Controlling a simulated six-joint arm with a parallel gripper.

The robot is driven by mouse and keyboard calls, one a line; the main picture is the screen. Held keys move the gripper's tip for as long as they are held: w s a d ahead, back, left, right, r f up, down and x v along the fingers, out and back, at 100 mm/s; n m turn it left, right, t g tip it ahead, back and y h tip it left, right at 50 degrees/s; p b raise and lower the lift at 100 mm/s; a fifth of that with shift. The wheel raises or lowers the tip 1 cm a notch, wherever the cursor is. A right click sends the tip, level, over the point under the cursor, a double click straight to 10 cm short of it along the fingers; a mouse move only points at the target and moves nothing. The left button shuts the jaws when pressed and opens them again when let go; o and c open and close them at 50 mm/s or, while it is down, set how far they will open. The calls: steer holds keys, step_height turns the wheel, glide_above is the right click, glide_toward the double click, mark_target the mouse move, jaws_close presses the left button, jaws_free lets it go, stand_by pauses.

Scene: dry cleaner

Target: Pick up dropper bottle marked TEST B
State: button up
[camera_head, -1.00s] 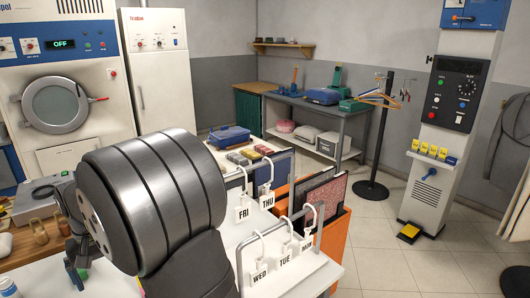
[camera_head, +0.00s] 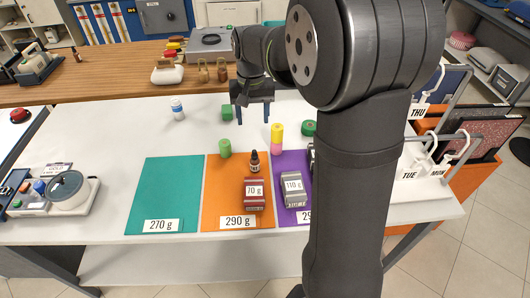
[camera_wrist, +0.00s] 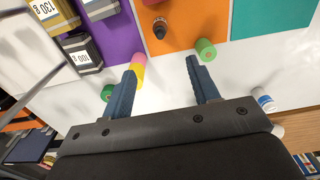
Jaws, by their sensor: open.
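A small dark dropper bottle (camera_head: 255,162) stands on the orange mat, just behind a red block marked 70 g. Its label is too small to read. In the wrist view the dropper bottle (camera_wrist: 160,30) is beyond my fingertips, roughly in line with the gap between them. My gripper (camera_head: 252,117) is open and empty, above the white table and behind the bottle, pointing down. In the wrist view my gripper (camera_wrist: 161,68) has its two blue fingers wide apart. Another small dark bottle (camera_head: 77,55) stands far back on the wooden counter.
Near the bottle are a green cylinder (camera_head: 225,148), a yellow-and-pink stack (camera_head: 277,136) and a grey block (camera_head: 293,189) marked 110 g. The teal mat (camera_head: 165,195) is bare. My arm hides part of the right side.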

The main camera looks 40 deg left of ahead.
mark_target(255, 150)
steer(key=f+n, duration=0.2)
steer(key=f, duration=0.2)
steer(key=f+n, duration=0.2)
steer(key=f, duration=0.3)
steer(key=f+n, duration=0.1)
steer(key=f, duration=0.3)
steer(key=shift+w+f+n, duration=0.25)
steer(key=shift+f+n, duration=0.15)
steer(key=shift+s+f, duration=0.2)
steer(key=shift+f, duration=2.5)
steer(key=shift+c, duration=0.2)
steer(key=c, duration=1)
